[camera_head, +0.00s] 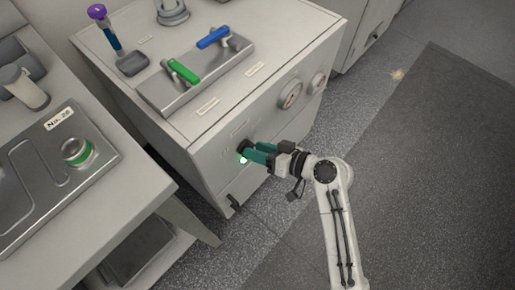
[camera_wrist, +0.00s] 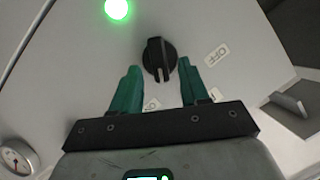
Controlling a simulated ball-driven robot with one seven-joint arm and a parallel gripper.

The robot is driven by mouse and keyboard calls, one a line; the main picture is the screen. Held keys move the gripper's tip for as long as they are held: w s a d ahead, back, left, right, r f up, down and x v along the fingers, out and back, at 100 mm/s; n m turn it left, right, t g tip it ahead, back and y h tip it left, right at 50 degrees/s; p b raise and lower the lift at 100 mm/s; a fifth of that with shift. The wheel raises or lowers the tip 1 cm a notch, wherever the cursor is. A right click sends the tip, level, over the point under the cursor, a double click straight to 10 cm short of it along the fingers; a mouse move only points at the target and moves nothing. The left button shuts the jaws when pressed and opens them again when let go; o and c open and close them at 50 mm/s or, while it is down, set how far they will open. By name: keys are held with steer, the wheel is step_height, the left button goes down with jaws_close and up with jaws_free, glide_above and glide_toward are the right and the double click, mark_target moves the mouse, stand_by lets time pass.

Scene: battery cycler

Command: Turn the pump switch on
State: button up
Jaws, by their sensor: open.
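The pump switch is a black rotary knob (camera_wrist: 160,58) on the front panel of a white cabinet. In the wrist view its raised grip stands nearly upright. A label reading OFF (camera_wrist: 217,53) is to its right; another label (camera_wrist: 152,103) below it is partly hidden. A round lamp (camera_wrist: 117,8) glows green at the upper left, and also shows in the head view (camera_head: 242,159). My gripper (camera_wrist: 159,67) is open, its green fingers on either side of the knob; I cannot tell if they touch it. In the head view my gripper (camera_head: 253,152) is at the panel.
Green (camera_head: 182,71) and blue (camera_head: 213,37) handled valves are on top. A black handle (camera_head: 233,203) is low on the front. A bench tray (camera_head: 95,165) stands left.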

steer(key=v, duration=1)
steer(key=shift+p, duration=0.3)
steer(key=shift+d+r, duration=0.1)
steer(key=s+d+r+m+g+h+p, duration=0.2)
steer(key=s+d+h+p, duration=0.3)
steer(key=s+d, duration=0.5)
steer(key=s+d+r+m+g+h+p, duration=0.2)
steer(key=s+d+m+g+h+p, duration=0.1)
steer(key=s+d+h, duration=0.5)
steer(key=s+d+m+p, duration=0.1)
steer(key=s+d+p, duration=0.1)
steer(key=s, duration=0.2)
steer(key=shift+s+d+r+m+p, duration=0.25)
steer(key=shift+s+m+p, duration=0.05)
steer(key=shift+w, duration=0.15)
steer(key=shift+c, duration=0.2)
